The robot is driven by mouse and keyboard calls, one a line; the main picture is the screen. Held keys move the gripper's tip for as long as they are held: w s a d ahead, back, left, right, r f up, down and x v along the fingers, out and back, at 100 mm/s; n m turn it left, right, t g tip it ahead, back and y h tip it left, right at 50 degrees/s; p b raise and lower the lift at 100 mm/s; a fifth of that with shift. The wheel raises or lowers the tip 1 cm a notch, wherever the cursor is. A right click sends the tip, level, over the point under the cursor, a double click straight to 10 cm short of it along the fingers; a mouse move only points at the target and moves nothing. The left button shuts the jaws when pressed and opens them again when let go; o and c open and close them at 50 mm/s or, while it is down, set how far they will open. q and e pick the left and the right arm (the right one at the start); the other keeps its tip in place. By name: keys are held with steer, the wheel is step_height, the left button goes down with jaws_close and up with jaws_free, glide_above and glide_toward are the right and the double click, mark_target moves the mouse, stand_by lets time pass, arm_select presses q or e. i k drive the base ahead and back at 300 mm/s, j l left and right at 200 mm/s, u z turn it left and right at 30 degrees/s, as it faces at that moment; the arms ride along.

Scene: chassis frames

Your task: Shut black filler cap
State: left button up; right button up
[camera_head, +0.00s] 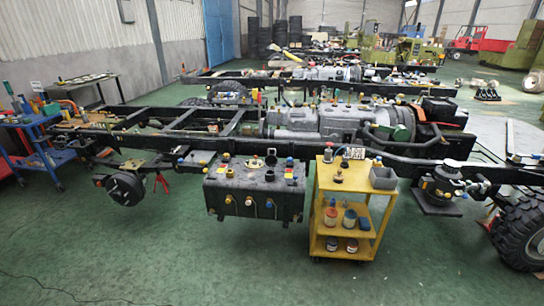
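A black box-shaped tank (232,189) hangs on the near side of the chassis frame, left of the yellow cart. On its top are a pale round fitting (255,163), a black upright piece (271,158) just right of it, and a short black cylinder (270,175) nearer the front edge. One of these black pieces may be the filler cap; they are too small to tell which, or whether it stands open. Neither of my grippers is in view.
A yellow cart (318,215) with cups and a grey bin (383,178) stands close to the tank's right. A wheel hub (125,189) is at left, a large tyre (522,233) at right. The green floor before the tank is clear. A blue bench (40,150) stands far left.

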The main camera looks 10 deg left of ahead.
mark_target(271, 161)
steer(key=i+j+z, duration=0.15)
steer(key=z, duration=0.35)
steer(key=j+z, duration=0.25)
steer(key=z, duration=0.2)
steer(key=i+j+z, duration=0.25)
steer(key=j+z, duration=0.15)
steer(key=j, duration=1.6)
steer(key=j+z, duration=0.4)
steer(key=j, duration=1.55)
steer(key=k, duration=0.1)
